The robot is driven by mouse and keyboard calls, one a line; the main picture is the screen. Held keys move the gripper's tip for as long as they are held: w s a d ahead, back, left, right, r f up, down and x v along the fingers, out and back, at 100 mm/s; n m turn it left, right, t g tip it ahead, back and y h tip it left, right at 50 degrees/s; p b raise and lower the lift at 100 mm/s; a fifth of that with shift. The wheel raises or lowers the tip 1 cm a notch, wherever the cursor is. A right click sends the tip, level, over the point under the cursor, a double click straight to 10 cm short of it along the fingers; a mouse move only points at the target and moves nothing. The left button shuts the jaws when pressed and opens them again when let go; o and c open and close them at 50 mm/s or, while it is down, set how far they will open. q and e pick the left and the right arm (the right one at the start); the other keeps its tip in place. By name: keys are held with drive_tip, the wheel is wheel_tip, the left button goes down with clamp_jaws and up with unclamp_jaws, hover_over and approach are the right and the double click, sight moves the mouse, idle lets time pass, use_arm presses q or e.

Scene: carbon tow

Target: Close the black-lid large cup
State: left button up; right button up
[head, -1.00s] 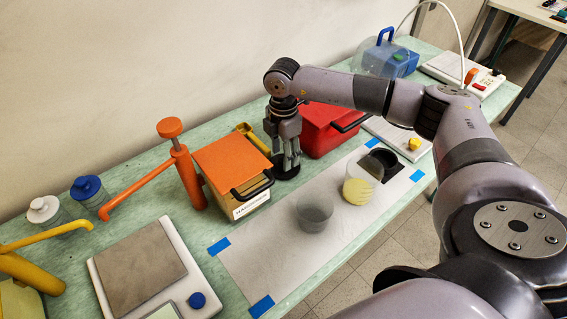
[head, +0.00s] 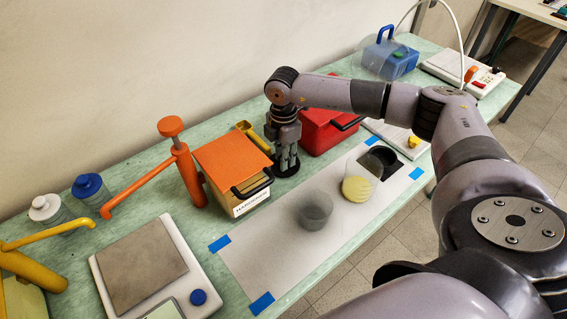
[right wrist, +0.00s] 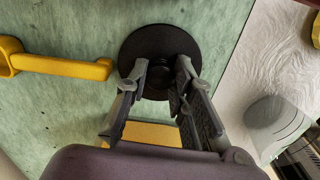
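The black round lid (head: 289,171) lies on the green table behind the silver mat. It also shows in the right wrist view (right wrist: 133,48), with a knob at its middle. My right gripper (head: 286,164) points down over it. In the right wrist view my right gripper (right wrist: 163,76) has its fingers apart, one on each side of the knob, and I see no firm grip. A large clear grey cup (head: 314,211) stands without a lid on the mat. My left gripper is not in view.
On the silver mat (head: 262,262) are a cup with yellow contents (head: 357,189) and a dark cup (head: 381,161). An orange-lidded box (head: 232,165) stands left of my right gripper, a red box (head: 325,132) right of it. A yellow handle (right wrist: 65,66) is close by.

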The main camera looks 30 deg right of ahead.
drive_tip(key=shift+c, duration=0.4)
wheel_tip(320, 180, up, 20)
drive_tip(key=b, duration=0.2)
drive_tip(key=shift+b, duration=0.35)
drive_tip(key=shift+s+f, duration=0.1)
